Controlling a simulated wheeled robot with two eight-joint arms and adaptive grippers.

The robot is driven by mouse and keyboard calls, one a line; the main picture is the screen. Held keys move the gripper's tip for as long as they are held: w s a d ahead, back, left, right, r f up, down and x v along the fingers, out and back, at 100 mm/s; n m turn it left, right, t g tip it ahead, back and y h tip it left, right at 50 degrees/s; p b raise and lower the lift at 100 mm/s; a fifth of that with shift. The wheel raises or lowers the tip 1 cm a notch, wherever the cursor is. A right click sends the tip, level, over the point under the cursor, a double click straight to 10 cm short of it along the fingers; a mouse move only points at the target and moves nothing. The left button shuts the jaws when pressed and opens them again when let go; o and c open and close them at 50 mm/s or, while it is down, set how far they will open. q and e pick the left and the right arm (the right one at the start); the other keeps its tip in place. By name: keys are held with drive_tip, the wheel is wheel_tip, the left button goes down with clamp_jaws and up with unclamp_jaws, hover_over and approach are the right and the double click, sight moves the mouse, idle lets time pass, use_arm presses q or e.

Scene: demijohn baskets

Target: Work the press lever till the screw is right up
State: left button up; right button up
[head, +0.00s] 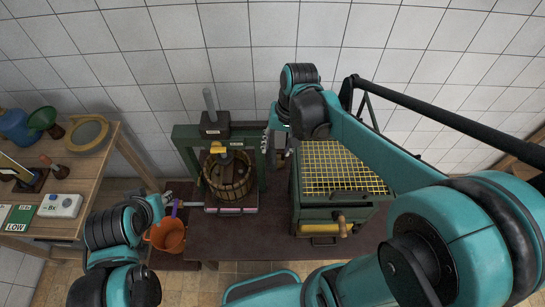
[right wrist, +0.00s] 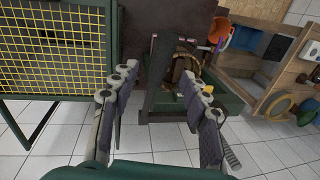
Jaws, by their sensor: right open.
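The press (head: 188,140) stands against the tiled wall with a green frame and a slatted wooden basket (head: 228,185). Its grey screw (head: 210,101) stands upright out of the dark block on the crossbeam. A yellow part (head: 219,149), possibly the lever's grip, shows under the beam; I cannot make out the whole lever. My right gripper (head: 280,155) is beside the press's right post, open. In the right wrist view its fingers (right wrist: 158,88) are apart, with the press frame and basket beyond, nothing gripped. My left gripper (head: 178,208) is by the orange bucket; its jaws are unclear.
A green crate-like machine with a yellow grid top (head: 342,167) stands close right of the press. The orange bucket (head: 166,236) is at front left. A wooden bench (head: 98,172) at left holds a funnel (head: 43,118), a white box (head: 60,205) and cards.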

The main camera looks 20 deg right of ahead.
sight(273, 157)
drive_tip(key=f, duration=0.2)
drive_tip(key=a+f, duration=0.1)
drive_tip(key=f, duration=0.4)
drive_tip(key=shift+w+a+f+b, duration=0.2)
drive_tip(key=shift+w+f+b, duration=0.1)
drive_tip(key=shift+w+f, duration=0.1)
drive_tip(key=shift+s, duration=0.1)
clamp_jaws()
